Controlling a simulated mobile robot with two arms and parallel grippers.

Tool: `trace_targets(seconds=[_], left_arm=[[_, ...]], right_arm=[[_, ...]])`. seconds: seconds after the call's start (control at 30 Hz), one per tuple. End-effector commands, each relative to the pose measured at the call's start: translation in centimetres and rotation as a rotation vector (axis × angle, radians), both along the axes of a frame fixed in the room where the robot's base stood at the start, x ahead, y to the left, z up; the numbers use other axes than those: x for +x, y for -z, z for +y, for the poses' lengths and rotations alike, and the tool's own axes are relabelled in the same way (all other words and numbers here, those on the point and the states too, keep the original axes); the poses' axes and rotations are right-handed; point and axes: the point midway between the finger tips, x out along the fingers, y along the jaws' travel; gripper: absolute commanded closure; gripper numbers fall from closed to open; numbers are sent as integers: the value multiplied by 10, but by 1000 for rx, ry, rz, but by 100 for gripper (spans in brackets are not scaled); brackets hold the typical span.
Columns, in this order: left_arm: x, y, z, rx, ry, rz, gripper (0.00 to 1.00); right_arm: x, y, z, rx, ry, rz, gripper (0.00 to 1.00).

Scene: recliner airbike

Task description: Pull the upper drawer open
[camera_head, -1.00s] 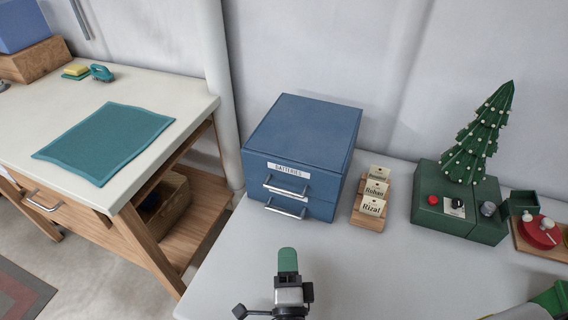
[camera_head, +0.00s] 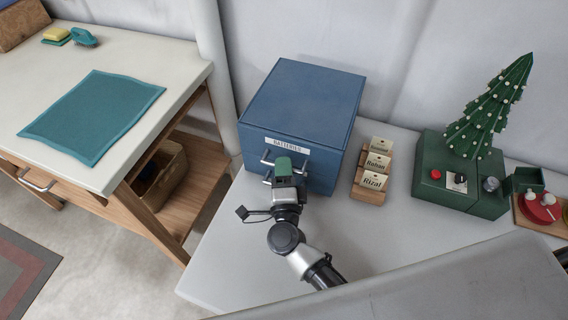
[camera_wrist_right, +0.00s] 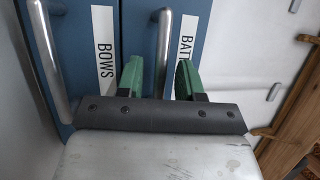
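A blue two-drawer cabinet (camera_head: 305,105) stands on the light table. Its upper drawer carries a "BATTERIES" label (camera_head: 287,147) and a metal bar handle (camera_head: 268,160), partly hidden by my gripper. Both drawers look shut. My right gripper (camera_head: 284,167) is in front of the upper handle. In the right wrist view its two green fingers (camera_wrist_right: 158,80) are apart, one on each side of the upper drawer's handle (camera_wrist_right: 163,45). Gaps show between fingers and bar. The lower drawer, labelled "BOWS" (camera_wrist_right: 104,48), has its own handle (camera_wrist_right: 48,50) beside them. My left gripper is not in view.
A wooden card holder (camera_head: 371,170) stands close to the cabinet's right side. A green box (camera_head: 450,190) with a small tree (camera_head: 495,110) stands farther right. A workbench with a teal mat (camera_head: 92,115) stands to the left. The table in front of the cabinet is mostly clear.

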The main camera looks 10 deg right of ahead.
Motion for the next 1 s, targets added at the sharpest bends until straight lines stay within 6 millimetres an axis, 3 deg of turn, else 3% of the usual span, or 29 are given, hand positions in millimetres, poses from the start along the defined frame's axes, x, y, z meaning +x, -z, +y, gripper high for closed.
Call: trace_targets(seconds=[0.1, 0.37, 0.6, 1.0], left_arm=[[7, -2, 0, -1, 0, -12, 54], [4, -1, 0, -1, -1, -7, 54], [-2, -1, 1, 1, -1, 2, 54], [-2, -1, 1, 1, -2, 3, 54]], right_arm=[[5, -1, -1, -1, 0, 0, 63], [6, -1, -2, -1, 0, 0, 63], [6, -1, -1, -1, 0, 0, 100], [4, -1, 0, 0, 0, 2, 100]])
